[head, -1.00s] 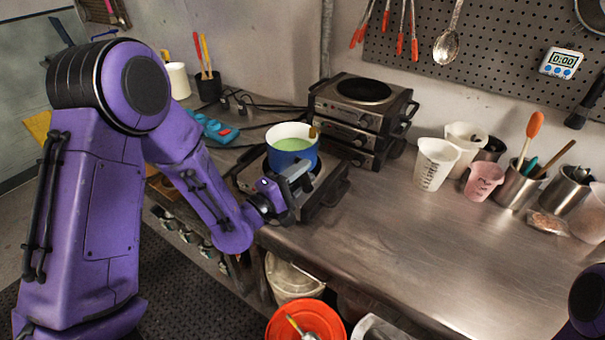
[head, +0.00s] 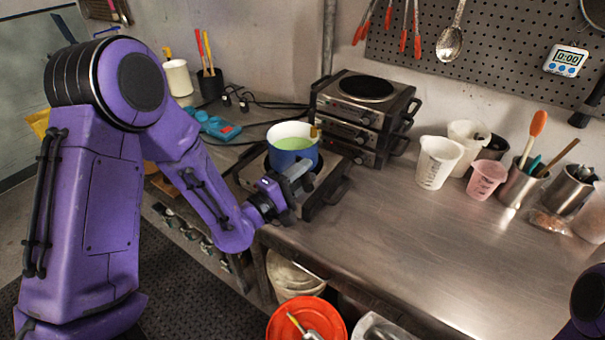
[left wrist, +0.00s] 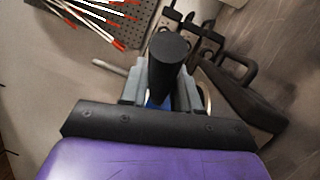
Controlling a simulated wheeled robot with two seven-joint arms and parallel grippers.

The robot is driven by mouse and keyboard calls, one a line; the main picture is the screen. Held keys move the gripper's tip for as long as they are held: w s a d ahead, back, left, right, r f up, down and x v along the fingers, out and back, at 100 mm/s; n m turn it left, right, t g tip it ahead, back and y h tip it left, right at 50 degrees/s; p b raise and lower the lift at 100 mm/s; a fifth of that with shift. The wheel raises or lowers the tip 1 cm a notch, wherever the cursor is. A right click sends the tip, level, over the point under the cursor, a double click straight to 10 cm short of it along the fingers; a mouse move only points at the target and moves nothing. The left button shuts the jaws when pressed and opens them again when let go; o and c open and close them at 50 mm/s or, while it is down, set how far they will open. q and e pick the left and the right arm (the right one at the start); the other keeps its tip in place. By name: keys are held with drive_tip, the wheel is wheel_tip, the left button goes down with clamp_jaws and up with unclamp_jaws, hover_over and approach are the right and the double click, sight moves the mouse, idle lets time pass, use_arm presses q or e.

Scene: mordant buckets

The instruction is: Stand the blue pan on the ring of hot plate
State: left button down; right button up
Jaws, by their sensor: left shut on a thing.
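The blue pan (head: 291,157) is white inside and holds green liquid. In the left wrist view the dark handle end (left wrist: 170,52) stands between the fingers, with a bit of blue pan (left wrist: 155,103) below. My right gripper is out of view.
Stacked hot plates (head: 362,110) stand behind, against the wall. A blue power strip (head: 213,125) and cables lie to the left. Beakers (head: 437,162) and a steel tool pot (head: 519,184) stand right. The middle of the steel bench is clear. An orange bucket (head: 275,325) is below.

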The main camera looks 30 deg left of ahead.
use_arm(q)
drive_tip(key=shift+r, duration=0.15)
drive_tip(key=c, duration=0.7)
unclamp_jaws()
drive_tip(key=shift+c, duration=0.2)
drive_tip(key=shift+s+f, duration=0.25)
drive_tip(key=shift+s, duration=0.05)
drive_tip(key=r+p+v, duration=0.1)
drive_tip(key=p+v, duration=0.1)
drive_tip(key=v, duration=0.8)
drive_tip(key=shift+f, duration=0.35)
